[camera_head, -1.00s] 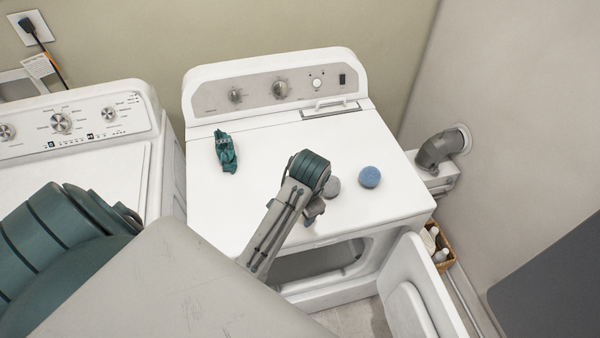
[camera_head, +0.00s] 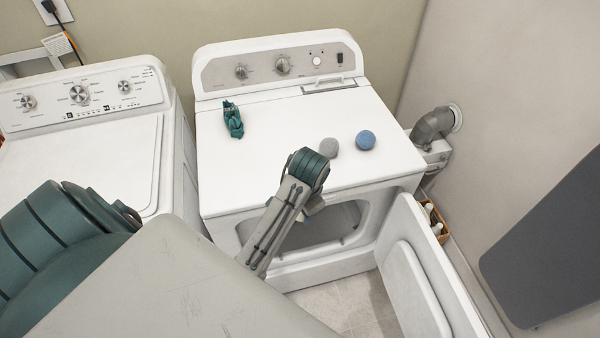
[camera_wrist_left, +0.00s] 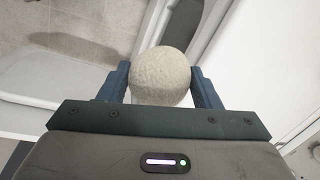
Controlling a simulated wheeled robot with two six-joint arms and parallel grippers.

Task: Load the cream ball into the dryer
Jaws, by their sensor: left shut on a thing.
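The cream ball (camera_wrist_left: 160,76) is round and fuzzy and sits between the two blue fingers of my left gripper (camera_wrist_left: 163,88) in the left wrist view. The gripper is shut on it. In the head view my left arm reaches to the front edge of the dryer (camera_head: 290,145), and its wrist hides the gripper's fingers and the ball. The dryer's front opening (camera_head: 325,228) shows partly behind my arm, with its door (camera_head: 425,265) swung open to the right. My right gripper is not in view.
The washer (camera_head: 85,140) stands at left. A basket with bottles (camera_head: 436,222) is beside the dryer. Floor shows before the opening.

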